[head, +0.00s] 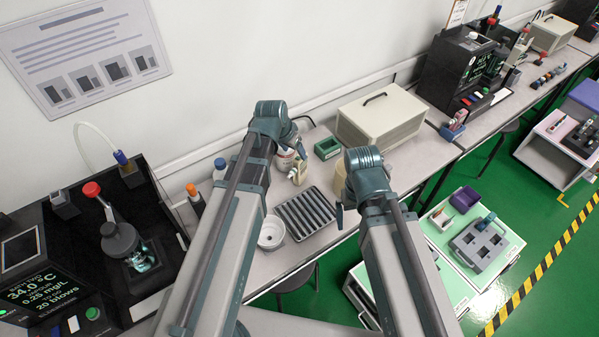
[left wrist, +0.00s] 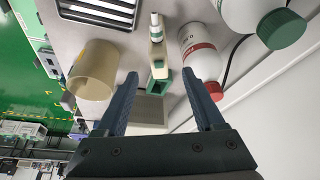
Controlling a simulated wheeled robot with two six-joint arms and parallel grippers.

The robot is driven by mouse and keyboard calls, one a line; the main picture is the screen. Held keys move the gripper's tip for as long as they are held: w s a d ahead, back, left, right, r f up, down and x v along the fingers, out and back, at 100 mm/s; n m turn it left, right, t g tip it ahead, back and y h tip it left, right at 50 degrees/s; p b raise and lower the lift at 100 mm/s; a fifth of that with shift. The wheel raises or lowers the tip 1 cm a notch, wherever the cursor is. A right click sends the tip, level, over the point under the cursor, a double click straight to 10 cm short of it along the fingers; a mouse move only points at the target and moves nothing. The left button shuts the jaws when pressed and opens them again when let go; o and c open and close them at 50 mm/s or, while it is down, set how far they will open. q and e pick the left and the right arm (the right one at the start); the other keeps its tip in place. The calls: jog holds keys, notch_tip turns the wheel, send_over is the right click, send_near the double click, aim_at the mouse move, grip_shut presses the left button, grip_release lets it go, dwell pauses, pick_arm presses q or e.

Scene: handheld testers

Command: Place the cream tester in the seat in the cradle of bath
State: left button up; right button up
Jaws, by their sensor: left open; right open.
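The cream tester (head: 299,172), with a white tip, is on the bench beyond my left arm. It also shows in the left wrist view (left wrist: 157,50), ahead of and between the open fingers of my left gripper (left wrist: 160,78), apart from them. In the head view my left gripper is mostly hidden behind its wrist. The black bath (head: 35,262) with a lit 34.0 °C display stands at the left front. A dark flask-like part (head: 122,240) sits on it. I cannot tell which part is its cradle. My right gripper (head: 340,215) is open over the bench, partly hidden by its wrist.
A green open box (head: 327,148), a cream cup (left wrist: 95,70), a slotted tray (head: 305,214) and a white bowl (head: 271,232) crowd the bench. White bottles (left wrist: 200,55) stand near the wall. A beige case (head: 381,116) stands behind. A low trolley (head: 440,262) is at right.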

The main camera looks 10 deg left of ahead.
aim_at(297, 157)
pick_arm(q)
jog(key=b+x, duration=0.4)
jog(key=x, duration=0.1)
jog(key=shift+f, duration=0.25)
jog(key=shift+w+b+x, duration=0.15)
jog(key=shift+b+x, duration=1.1)
jog(key=shift+x, duration=0.15)
jog(key=shift+w+b+x, duration=0.15)
jog(key=shift+b+x, duration=1.05)
jog(key=shift+x, duration=0.2)
jog(key=shift+d+r, duration=0.15)
jog(key=shift+r, duration=0.05)
grip_shut()
